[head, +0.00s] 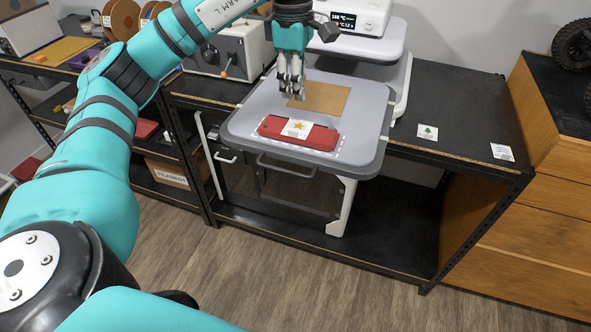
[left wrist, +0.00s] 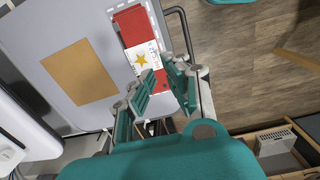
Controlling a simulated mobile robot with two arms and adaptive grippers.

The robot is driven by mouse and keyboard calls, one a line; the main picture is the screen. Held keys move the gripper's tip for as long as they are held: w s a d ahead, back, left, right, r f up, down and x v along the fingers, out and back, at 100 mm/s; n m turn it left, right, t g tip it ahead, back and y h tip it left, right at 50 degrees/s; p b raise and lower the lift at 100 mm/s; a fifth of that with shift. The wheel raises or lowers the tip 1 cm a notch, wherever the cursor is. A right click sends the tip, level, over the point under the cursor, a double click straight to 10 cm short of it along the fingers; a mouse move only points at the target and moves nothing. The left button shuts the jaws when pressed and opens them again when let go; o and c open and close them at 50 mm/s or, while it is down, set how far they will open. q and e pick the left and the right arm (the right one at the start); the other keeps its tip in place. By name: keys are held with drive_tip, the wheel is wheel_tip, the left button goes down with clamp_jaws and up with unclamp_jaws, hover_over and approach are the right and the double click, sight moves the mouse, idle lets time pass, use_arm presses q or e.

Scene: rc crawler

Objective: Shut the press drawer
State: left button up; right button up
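The press drawer (head: 240,130) is a light grey tray pulled out in front of the white press (head: 360,45), with a dark bar handle (head: 285,170) at its front. On it lie a tan sheet (head: 325,99) and a red piece (head: 318,138) with a white star-marked card on it. The drawer also shows in the left wrist view (left wrist: 65,30), with its handle (left wrist: 181,20). My left gripper (head: 292,93) is above the drawer's left part, behind the red piece. Its fingers stand apart, with nothing between them (left wrist: 160,85). My right gripper is not visible.
A grey box-shaped machine (head: 235,48) with an orange-tipped lever stands left of the press. The black bench top (head: 450,100) on the right is mostly clear, with two small cards. A wooden drawer cabinet (head: 545,170) stands at the right. Open floor lies in front.

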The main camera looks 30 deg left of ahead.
use_arm(q)
drive_tip(key=d+f+h, duration=0.1)
drive_tip(key=d+f, duration=0.1)
drive_tip(key=s+d+f+m+g+h, duration=0.1)
drive_tip(key=d+f, duration=0.2)
drive_tip(key=s+d+f+m, duration=0.1)
drive_tip(key=d+f, duration=0.1)
drive_tip(key=d, duration=0.1)
drive_tip(key=shift+f+g+h+b, duration=0.3)
drive_tip(key=shift+h+b, duration=0.1)
clamp_jaws()
drive_tip(key=s+d+f+g+h+b, duration=0.1)
drive_tip(key=s+d+f+g+h, duration=0.15)
drive_tip(key=s+d+h, duration=0.65)
drive_tip(key=s+d+f+g+h+b, duration=0.2)
drive_tip(key=s+d+f+h, duration=0.3)
drive_tip(key=d, duration=0.5)
drive_tip(key=s+a+f+n+t+y+b, duration=0.2)
drive_tip(key=a+f+n+t+y, duration=0.3)
drive_tip(key=a+n+t, duration=0.7)
drive_tip(key=s+a+f+n+t+y+b, duration=0.15)
drive_tip(key=a+f+n+t+y, duration=0.6)
drive_tip(key=n+t, duration=0.8)
drive_tip(key=w+r+n+g+h+p, duration=0.1)
drive_tip(key=w+r+p, duration=0.3)
drive_tip(key=w, duration=0.8)
drive_tip(key=shift+r+g+h+p, duration=0.3)
drive_tip(key=shift+r+g+h, duration=0.1)
drive_tip(key=shift+r, duration=0.95)
